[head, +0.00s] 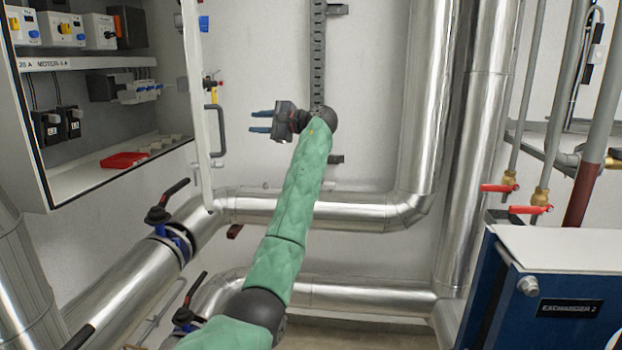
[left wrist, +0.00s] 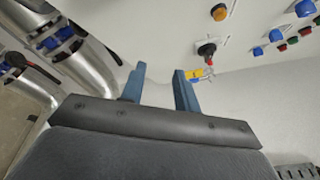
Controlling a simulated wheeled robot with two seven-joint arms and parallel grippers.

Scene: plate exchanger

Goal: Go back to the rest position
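My left arm with green padding (head: 290,220) reaches up across the middle of the head view. My left gripper (head: 260,121) is at its end, pointing left, in front of the wall and right of the open cabinet door. Its two blue fingers stand apart with nothing between them. In the left wrist view the open fingers (left wrist: 158,88) also show a clear gap, with the pale wall and the door front behind. My right gripper is in neither view.
An open electrical cabinet (head: 100,185) is at left, its door (head: 195,100) swung out near my left gripper. Silver pipes (head: 300,208) with black-handled valves (head: 158,215) run below and behind my arm. A blue exchanger (head: 550,300) stands at lower right, below red-handled valves (head: 530,209).

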